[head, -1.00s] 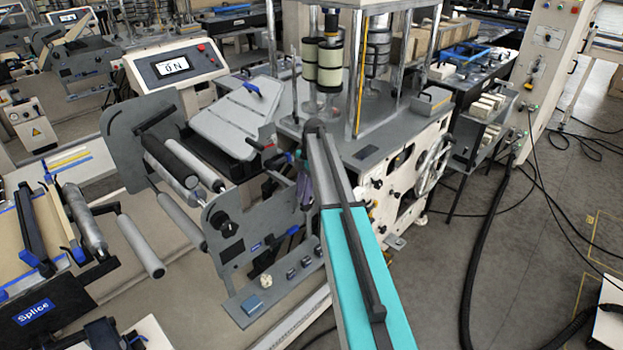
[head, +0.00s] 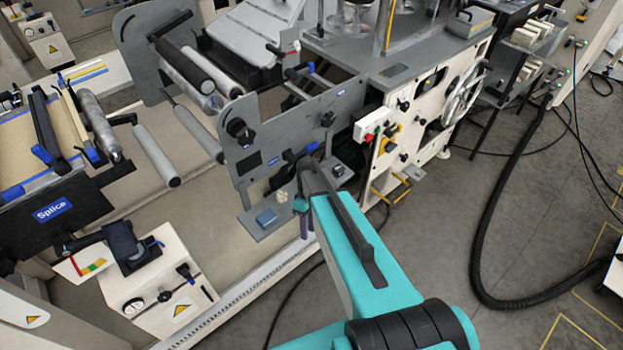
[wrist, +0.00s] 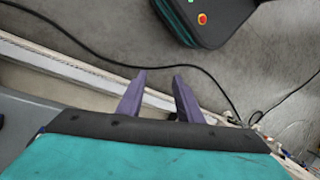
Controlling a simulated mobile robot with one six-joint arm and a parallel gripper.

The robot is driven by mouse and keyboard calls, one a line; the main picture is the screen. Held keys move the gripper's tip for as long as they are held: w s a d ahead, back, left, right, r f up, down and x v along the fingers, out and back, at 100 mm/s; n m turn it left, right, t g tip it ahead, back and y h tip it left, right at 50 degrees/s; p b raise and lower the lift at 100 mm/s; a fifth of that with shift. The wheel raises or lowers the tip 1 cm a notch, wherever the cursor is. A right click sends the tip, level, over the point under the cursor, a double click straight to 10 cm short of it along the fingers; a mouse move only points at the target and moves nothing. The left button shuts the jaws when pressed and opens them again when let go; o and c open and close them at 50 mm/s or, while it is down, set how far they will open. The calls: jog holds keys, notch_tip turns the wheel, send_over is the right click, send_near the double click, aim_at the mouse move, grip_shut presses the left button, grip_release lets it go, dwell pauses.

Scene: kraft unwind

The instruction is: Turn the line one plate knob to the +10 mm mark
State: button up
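I cannot tell for certain which part is the line one plate knob, and no +10 mm mark is readable. The grey machine side plate (head: 285,122) carries a large black knob (head: 238,130) at its left and a smaller dark knob (head: 327,119) at its right. My gripper (head: 304,232) is in front of the plate's lower edge in the head view, partly hidden by my arm. In the wrist view my gripper (wrist: 159,77) shows two purple fingers spread apart with nothing between them.
A white panel with a red button (head: 369,137) and a handwheel (head: 463,95) stand to the right. A splice table (head: 55,215) is at left.

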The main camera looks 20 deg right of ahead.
jog(key=s+a+f+m+b, duration=0.2)
jog(key=s+f, duration=0.2)
jog(key=s, duration=0.5)
jog(key=s+a+f+m+g+h+b, duration=0.1)
jog(key=s+f+m, duration=0.2)
jog(key=s+f, duration=0.2)
jog(key=s+a+f+m+g+b, duration=0.1)
jog(key=s+f, duration=0.4)
jog(key=s, duration=0.7)
jog(key=shift+s+a+m+h+b, duration=0.3)
jog(key=shift+s+a+m+b, duration=0.05)
jog(key=shift+a+m+b, duration=0.55)
